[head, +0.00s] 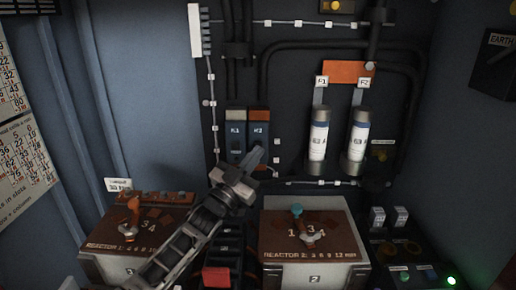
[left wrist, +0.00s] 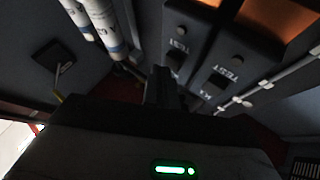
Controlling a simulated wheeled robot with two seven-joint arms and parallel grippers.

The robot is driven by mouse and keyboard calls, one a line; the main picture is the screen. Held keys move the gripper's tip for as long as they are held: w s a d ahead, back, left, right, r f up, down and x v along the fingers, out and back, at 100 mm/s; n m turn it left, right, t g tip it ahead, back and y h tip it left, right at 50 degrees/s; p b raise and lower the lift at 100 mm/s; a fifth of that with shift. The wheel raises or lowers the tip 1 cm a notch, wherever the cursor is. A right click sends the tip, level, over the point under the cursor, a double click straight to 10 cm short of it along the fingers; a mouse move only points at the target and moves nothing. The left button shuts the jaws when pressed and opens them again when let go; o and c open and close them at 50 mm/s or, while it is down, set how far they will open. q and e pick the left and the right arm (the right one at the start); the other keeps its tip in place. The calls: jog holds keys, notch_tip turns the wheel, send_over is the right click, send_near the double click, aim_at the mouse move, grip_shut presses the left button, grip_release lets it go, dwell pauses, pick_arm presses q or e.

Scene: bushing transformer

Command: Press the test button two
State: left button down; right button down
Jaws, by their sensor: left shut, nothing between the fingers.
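Two dark relay modules stand side by side on the back panel, K1 (head: 236,130) on the left and K2 (head: 258,130) on the right. In the left wrist view, two small round buttons with TEST labels show, one on the nearer-left module (left wrist: 181,30) and one on the module to its right (left wrist: 238,58). My left gripper (head: 256,156) is shut and empty, its tip in front of the lower part of K2. In the left wrist view, the fingertips (left wrist: 161,76) are beside the left module; contact cannot be told. My right gripper is not in view.
Two white fuses (head: 318,138) (head: 357,138) stand right of K2. Two reactor boxes with levers, one on the left (head: 115,240) and one on the right (head: 280,245), sit below. Switches and a lit green lamp (head: 451,280) are at lower right.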

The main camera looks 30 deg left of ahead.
pick_arm(q)
jog(key=shift+w+a+b, duration=0.2)
jog(key=shift+w+b, duration=0.1)
jog(key=shift+w, duration=0.1)
dwell(0.6)
dwell(0.3)
jog(key=shift+s+d+p, duration=0.35)
jog(key=shift+s+p, duration=0.25)
jog(key=shift+s, duration=0.15)
jog(key=shift+s, duration=0.1)
jog(key=s+p, duration=0.1)
jog(key=s+d+p, duration=0.1)
jog(key=s, duration=0.1)
jog(key=s+d+p, duration=0.1)
jog(key=shift+s+d, duration=0.1)
jog(key=shift+s, duration=0.1)
dwell(0.6)
